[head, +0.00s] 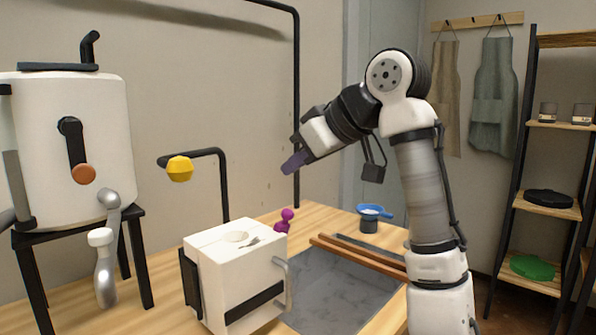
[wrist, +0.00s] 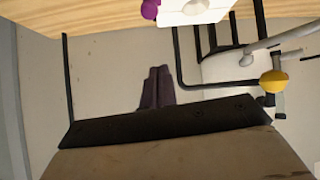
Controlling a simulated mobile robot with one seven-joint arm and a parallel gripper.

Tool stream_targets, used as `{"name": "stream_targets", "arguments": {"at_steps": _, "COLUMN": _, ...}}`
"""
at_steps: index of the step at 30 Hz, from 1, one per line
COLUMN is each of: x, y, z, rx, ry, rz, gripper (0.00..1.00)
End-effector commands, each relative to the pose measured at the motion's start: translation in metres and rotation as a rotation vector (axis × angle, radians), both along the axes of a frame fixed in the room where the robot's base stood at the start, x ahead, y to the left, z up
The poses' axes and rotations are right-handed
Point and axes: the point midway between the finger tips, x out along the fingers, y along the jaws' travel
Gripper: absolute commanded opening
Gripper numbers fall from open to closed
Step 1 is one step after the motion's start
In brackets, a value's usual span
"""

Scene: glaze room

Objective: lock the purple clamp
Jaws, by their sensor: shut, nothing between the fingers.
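The purple clamp (head: 284,221) stands on the wooden table in the head view, just behind the white box. Its round knob is on top, and the lower part is partly hidden by the box. In the wrist view the purple clamp (wrist: 150,9) shows at the top edge, cut off by the frame. My gripper (head: 292,164) is in the air above the clamp and well apart from it. Its dark fingers (wrist: 156,87) are shut together with nothing between them.
The white box (head: 238,262) with a metal handle stands in front of the clamp. A yellow knob (head: 180,169) sits on a black bent pipe at left, near a large white tank (head: 75,130).

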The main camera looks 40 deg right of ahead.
Motion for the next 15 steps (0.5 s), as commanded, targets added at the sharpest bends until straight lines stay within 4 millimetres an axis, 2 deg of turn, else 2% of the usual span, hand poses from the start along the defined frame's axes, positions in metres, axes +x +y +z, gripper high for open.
{"name": "stream_targets", "arguments": {"at_steps": 1, "x": 0.008, "y": 0.001, "z": -0.009, "rx": 0.001, "ry": 0.003, "rz": 0.001, "gripper": 0.00}}
{"name": "stream_targets", "arguments": {"at_steps": 11, "x": 0.063, "y": 0.009, "z": -0.052, "rx": 0.001, "ry": 0.003, "rz": 0.001, "gripper": 0.00}}
{"name": "stream_targets", "arguments": {"at_steps": 12, "x": 0.052, "y": 0.005, "z": -0.055, "rx": 0.001, "ry": 0.001, "rz": -0.005, "gripper": 0.00}}
{"name": "stream_targets", "arguments": {"at_steps": 15, "x": 0.040, "y": 0.002, "z": -0.062, "rx": 0.001, "ry": 0.001, "rz": -0.003, "gripper": 0.00}}
